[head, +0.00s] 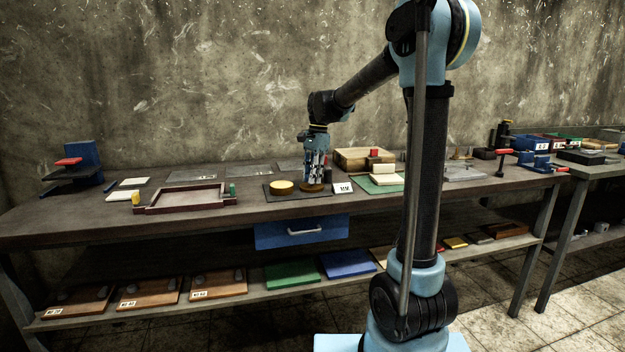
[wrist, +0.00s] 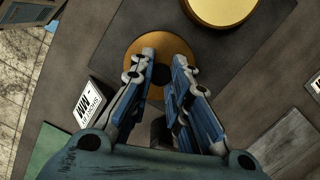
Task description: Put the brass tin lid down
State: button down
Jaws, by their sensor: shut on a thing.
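The brass tin lid (head: 313,188) is a round, brownish-gold disc low over the right part of a dark mat (head: 297,196) on the bench. My gripper (head: 315,180) points down over it and is shut on it. In the wrist view the lid (wrist: 147,46) lies under and between the fingertips of my gripper (wrist: 165,60). The exact grip is partly hidden by the fingers, and I cannot tell whether the lid touches the mat. A brighter yellow round tin (head: 282,187) sits on the mat just left of the lid, apart from it; it also shows in the wrist view (wrist: 222,8).
A white label card (head: 343,188) stands close to the right of the mat. Further right are a green mat (head: 378,185) and a wooden box (head: 362,158). A dark red frame (head: 182,198) lies to the left. The mat's front strip is clear.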

jog(key=shift+f, duration=0.3)
jog(key=c, duration=1.5)
grip_release()
jog(key=r, duration=0.4)
jog(key=d+r, duration=0.1)
jog(key=r, duration=0.3)
jog(key=w+r, duration=0.1)
jog(key=r, duration=0.3)
jog(key=shift+d, duration=0.25)
jog(key=s+d+f+n+t, duration=0.1)
jog(key=s+d+f+n, duration=0.2)
jog(key=s+d+f, duration=0.4)
jog(key=s+d+f+n+t, duration=0.15)
jog(key=s+d+f, duration=0.25)
jog(key=s, duration=0.6)
jog(key=s+d+f+n, duration=0.3)
jog(key=s+d+f, duration=0.25)
jog(key=s, duration=0.25)
jog(key=s+d+f+n, duration=0.1)
jog(key=s+f, duration=0.1)
jog(key=f, duration=0.1)
jog(key=s+d+f+n+h, duration=0.1)
jog(key=s+f, duration=0.2)
jog(key=s+d+f+n+t, duration=0.1)
jog(key=s+f, duration=0.2)
jog(key=f, duration=0.1)
jog(key=shift+d+f, duration=0.1)
jog(key=shift+d, duration=0.05)
